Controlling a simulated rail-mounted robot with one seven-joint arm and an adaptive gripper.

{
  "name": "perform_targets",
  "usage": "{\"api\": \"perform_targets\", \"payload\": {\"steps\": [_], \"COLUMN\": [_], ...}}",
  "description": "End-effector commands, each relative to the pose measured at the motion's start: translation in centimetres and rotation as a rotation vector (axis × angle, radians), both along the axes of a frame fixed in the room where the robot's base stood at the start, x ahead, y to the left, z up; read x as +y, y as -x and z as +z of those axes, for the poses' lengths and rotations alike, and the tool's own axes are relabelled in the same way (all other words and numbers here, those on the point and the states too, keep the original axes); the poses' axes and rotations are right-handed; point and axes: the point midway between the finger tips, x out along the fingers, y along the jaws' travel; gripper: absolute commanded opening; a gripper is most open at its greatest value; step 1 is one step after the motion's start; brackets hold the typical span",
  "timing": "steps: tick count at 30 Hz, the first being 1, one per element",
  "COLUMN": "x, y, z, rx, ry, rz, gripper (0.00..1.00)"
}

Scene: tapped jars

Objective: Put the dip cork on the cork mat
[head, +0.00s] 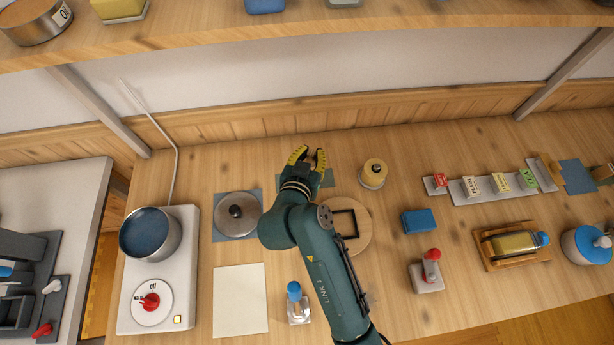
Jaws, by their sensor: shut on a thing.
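My gripper (308,157) has yellow-tipped fingers and is at the back middle of the counter. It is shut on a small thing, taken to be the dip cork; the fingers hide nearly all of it. A dark green mat (328,179), which looks like the cork mat, lies under and beside the gripper, partly covered by it. I cannot tell whether the held thing touches the mat.
A metal lid (238,212) lies on a blue mat to the left, near a pot (151,234) on a hotplate. A cream jar (373,174) stands close right of the gripper. A round board (362,228) sits beside my arm. A blue-topped bottle (295,301) stands in front.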

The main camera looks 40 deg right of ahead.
Motion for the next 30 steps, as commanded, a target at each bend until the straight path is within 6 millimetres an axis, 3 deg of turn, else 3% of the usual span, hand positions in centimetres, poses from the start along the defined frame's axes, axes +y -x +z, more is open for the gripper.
{"api": "perform_targets", "payload": {"steps": [3,12,24,25,28,30], "x": [0.1,0.1,0.1,0.1,0.1,0.1], "y": [0.0,0.0,0.0,0.0,0.0,0.0], "z": [-3.0,-8.3,-8.7,-8.8,-8.8,-8.8], "rx": [0.002,0.002,0.002,0.001,0.001,0.001], "ry": [-0.001,-0.001,-0.001,-0.001,-0.001,-0.001], "rz": [0.002,0.002,0.002,0.001,0.001,0.001], "gripper": [0.02,0.02,0.02,0.26,0.45,0.45]}}
